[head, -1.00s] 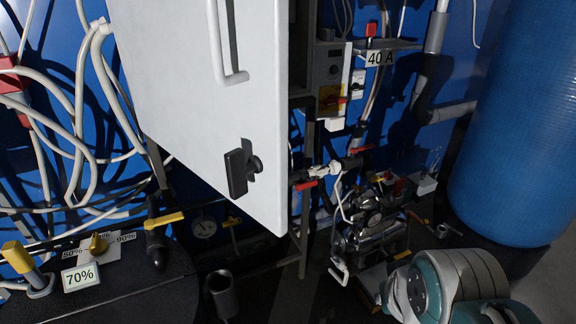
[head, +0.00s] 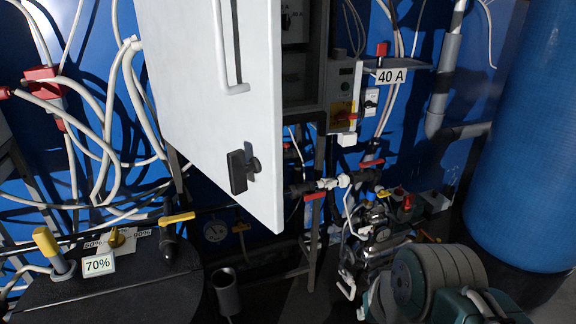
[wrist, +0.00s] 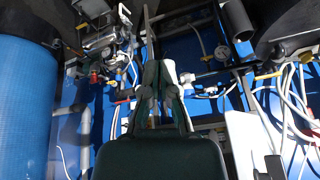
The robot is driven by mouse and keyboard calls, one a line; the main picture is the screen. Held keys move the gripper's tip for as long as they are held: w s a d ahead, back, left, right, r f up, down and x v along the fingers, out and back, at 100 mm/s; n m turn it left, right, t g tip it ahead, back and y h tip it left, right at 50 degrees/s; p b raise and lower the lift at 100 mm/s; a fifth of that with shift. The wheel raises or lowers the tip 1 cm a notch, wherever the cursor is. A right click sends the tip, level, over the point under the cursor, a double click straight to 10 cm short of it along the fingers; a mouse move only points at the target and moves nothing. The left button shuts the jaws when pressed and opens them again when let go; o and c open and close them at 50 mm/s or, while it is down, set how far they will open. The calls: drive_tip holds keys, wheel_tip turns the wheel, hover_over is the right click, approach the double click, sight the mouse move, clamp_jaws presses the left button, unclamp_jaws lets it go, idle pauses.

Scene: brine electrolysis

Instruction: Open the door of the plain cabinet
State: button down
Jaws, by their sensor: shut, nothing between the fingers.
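The white cabinet door (head: 205,110) stands open, angled out toward me in the head view. It has a white bar handle (head: 236,88) and a black latch (head: 240,172) near its lower edge. Part of the cabinet's dark interior (head: 298,85) shows to the right of the door. The door (wrist: 245,145) also shows at the lower right of the wrist view, with its black latch (wrist: 270,168). My gripper (wrist: 160,70) is shut and empty, apart from the door in the wrist view.
A blue tank (head: 520,140) stands at the right. A black-lidded vessel (head: 120,295) with a 70% label (head: 98,264) is at the lower left. Pipes and valves (head: 370,225) crowd the space below the cabinet. White cables (head: 95,130) hang along the blue wall.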

drive_tip(key=w+a+r+m+g+y, duration=0.1)
drive_tip(key=w+a+r+g+y, duration=0.1)
drive_tip(key=w+r+y, duration=0.3)
drive_tip(key=w+a+r+m+g+y, duration=0.1)
drive_tip(key=w+a+r+g+y, duration=0.2)
drive_tip(key=w, duration=0.4)
drive_tip(key=w+d+r+n+t+y, duration=0.1)
drive_tip(key=w+d+r+t+y, duration=0.2)
drive_tip(key=w+d+r+y, duration=0.45)
drive_tip(key=a+f+y, duration=0.1)
drive_tip(key=a, duration=1.2)
drive_tip(key=shift+w, duration=0.45)
drive_tip(key=shift+f+y, duration=0.1)
drive_tip(key=shift+y, duration=0.15)
